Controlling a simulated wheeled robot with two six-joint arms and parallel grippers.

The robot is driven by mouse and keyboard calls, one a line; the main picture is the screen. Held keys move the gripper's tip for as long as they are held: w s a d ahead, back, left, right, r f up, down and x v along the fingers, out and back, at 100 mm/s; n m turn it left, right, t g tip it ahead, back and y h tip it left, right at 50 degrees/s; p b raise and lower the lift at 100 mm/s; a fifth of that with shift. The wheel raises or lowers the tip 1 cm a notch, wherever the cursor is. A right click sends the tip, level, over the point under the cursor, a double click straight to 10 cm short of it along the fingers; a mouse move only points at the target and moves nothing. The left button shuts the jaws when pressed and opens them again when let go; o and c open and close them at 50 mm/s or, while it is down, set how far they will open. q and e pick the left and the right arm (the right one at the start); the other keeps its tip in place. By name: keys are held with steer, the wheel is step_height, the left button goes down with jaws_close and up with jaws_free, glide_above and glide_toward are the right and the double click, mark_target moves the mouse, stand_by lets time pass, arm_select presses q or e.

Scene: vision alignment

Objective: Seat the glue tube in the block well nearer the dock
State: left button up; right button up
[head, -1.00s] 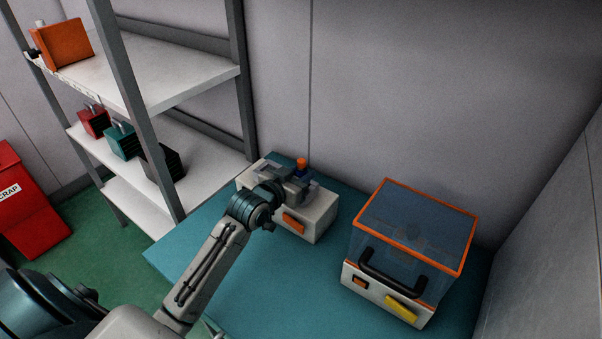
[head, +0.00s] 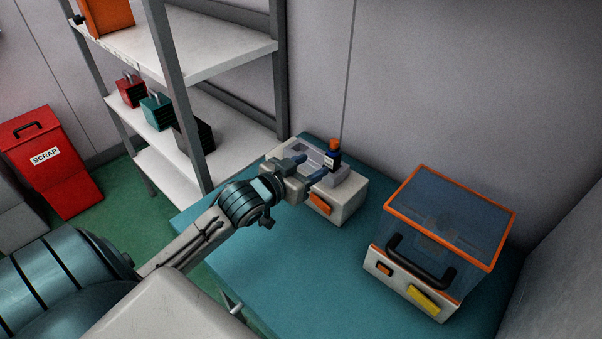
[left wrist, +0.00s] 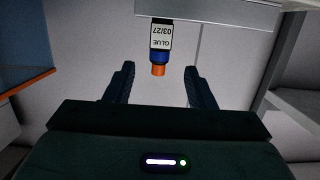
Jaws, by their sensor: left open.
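The glue tube (head: 332,157) is dark blue with an orange cap and a white label. It stands upright in the grey block (head: 344,181) on top of a white unit (head: 346,206); its lower end is hidden, and I cannot tell how deep it sits. My left gripper (head: 310,168) is open and empty, just left of the tube and apart from it. In the left wrist view the tube (left wrist: 160,42) hangs inverted in the picture, label reading GLUE 03/27, beyond the gap between the open fingers (left wrist: 160,85). My right gripper is not in view.
A clear case (head: 440,222) with an orange rim and black handle stands to the right on the teal table (head: 290,275). A shelf rack (head: 215,55) stands behind at left. A red SCRAP bin (head: 50,160) is on the floor. The table's front middle is clear.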

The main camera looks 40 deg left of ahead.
arm_select(q)
steer(key=shift+v, duration=1.35)
